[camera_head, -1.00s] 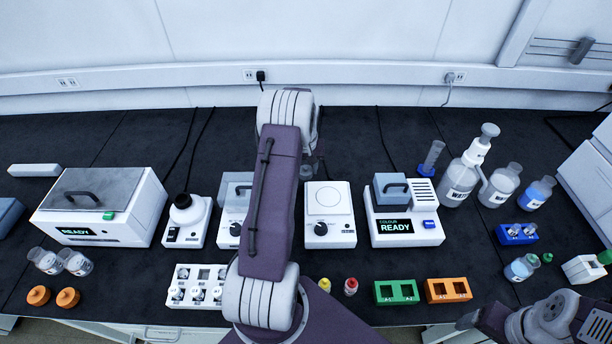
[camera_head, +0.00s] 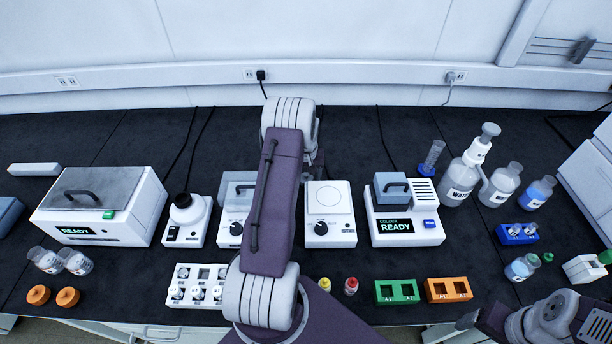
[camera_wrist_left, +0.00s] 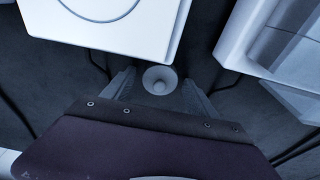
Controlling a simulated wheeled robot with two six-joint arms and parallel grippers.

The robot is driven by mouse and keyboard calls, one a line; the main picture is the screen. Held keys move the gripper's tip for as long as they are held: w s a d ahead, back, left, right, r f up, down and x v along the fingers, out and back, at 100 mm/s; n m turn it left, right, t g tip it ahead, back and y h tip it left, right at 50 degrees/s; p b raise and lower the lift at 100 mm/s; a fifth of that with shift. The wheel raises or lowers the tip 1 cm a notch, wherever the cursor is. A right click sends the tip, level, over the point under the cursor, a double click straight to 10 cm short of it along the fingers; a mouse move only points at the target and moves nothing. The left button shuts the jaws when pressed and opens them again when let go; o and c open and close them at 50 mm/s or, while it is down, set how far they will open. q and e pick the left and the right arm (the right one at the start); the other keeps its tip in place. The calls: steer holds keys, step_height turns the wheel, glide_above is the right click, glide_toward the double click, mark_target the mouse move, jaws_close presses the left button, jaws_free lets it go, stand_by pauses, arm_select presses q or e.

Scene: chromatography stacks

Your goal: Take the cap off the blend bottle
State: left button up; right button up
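My left gripper (camera_wrist_left: 158,88) is open, its two fingers on either side of a pale round piece (camera_wrist_left: 160,79) with a small raised centre, seen from above in the left wrist view. I cannot tell whether the fingers touch it, or whether it is the blend bottle's cap. In the head view my left arm hides most of that spot, and only a little grey of the gripper (camera_head: 313,163) shows beside the arm. No label reading blend can be read. My right gripper (camera_head: 470,319) is at the bottom right, partly in view, its opening unclear.
A white plate device (camera_head: 345,230) and a knobbed device with a clear cover (camera_head: 228,238) stand near my left arm. A READY reader (camera_head: 385,224) is farther right. Large bottles (camera_head: 458,190) stand at the right. Orange caps (camera_head: 38,295) lie at the front left.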

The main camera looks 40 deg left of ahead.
arm_select(q)
steer(key=shift+r, duration=0.35)
step_height(320, 180, up, 12)
steer(key=s+d, duration=0.1)
steer(key=s+d+r+m, duration=0.1)
steer(key=s+d+m, duration=0.1)
steer(key=d, duration=0.5)
steer(key=s+d+m, duration=0.2)
steer(key=s+d, duration=0.1)
steer(key=d, duration=0.4)
steer(key=s+d+m+h+p, duration=0.1)
steer(key=s+d+m, duration=0.2)
steer(key=s+d, duration=0.8)
steer(key=shift+s+m, duration=0.4)
steer(key=shift+s, duration=0.2)
